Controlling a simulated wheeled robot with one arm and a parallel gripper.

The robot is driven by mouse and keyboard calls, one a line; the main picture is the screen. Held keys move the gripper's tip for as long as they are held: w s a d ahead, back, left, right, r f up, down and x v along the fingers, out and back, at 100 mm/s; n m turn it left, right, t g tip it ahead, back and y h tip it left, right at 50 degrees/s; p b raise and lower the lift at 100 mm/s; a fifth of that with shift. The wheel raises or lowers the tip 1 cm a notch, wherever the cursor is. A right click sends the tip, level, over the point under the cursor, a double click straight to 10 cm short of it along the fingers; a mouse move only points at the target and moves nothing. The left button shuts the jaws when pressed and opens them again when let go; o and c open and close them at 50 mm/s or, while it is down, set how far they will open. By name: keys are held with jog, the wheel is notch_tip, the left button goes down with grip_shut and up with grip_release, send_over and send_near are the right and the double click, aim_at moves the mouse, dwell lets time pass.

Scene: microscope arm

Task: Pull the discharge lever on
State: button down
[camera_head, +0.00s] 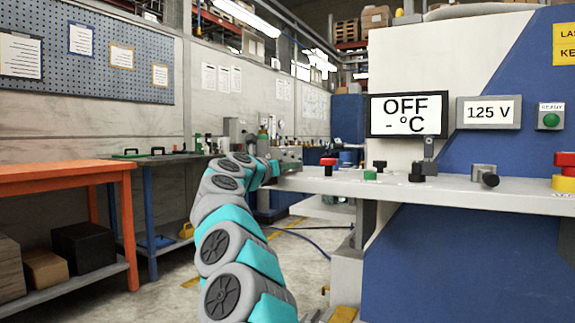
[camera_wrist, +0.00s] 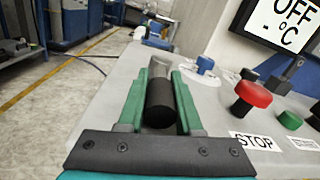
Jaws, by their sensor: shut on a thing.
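A lever with a black cylindrical handle (camera_wrist: 160,102) and a grey shaft stands at the left end of the grey control ledge in the wrist view. No label on it can be read. My gripper (camera_wrist: 157,92) has its two green fingers on either side of this handle and is shut on it. In the head view my gripper (camera_head: 289,164) is at the ledge's left end, where the lever cannot be made out clearly.
On the ledge (camera_head: 325,185), right of my gripper, are a red knob (camera_wrist: 252,95) by a STOP label, a green button (camera_wrist: 290,120) and black controls. A display (camera_head: 408,116) reads OFF, another (camera_head: 489,112) 125 V. An orange bench (camera_head: 65,172) stands left.

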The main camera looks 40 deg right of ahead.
jog(key=shift+w+a+r+m+g+p, duration=0.1)
jog(key=shift+w+r+m+g+p, duration=0.15)
jog(key=shift+g+p, duration=0.3)
jog(key=shift+f, duration=0.15)
jog(key=shift+f+g, duration=0.1)
jog(key=shift+g, duration=0.15)
jog(key=c, duration=0.6)
grip_release()
jog(key=b+v, duration=0.2)
jog(key=v, duration=0.4)
jog(key=shift+s+a+f, duration=0.1)
jog(key=shift+a+f, duration=0.05)
jog(key=shift+a, duration=0.15)
jog(key=shift+s+a, duration=0.15)
jog(key=shift+a, duration=0.4)
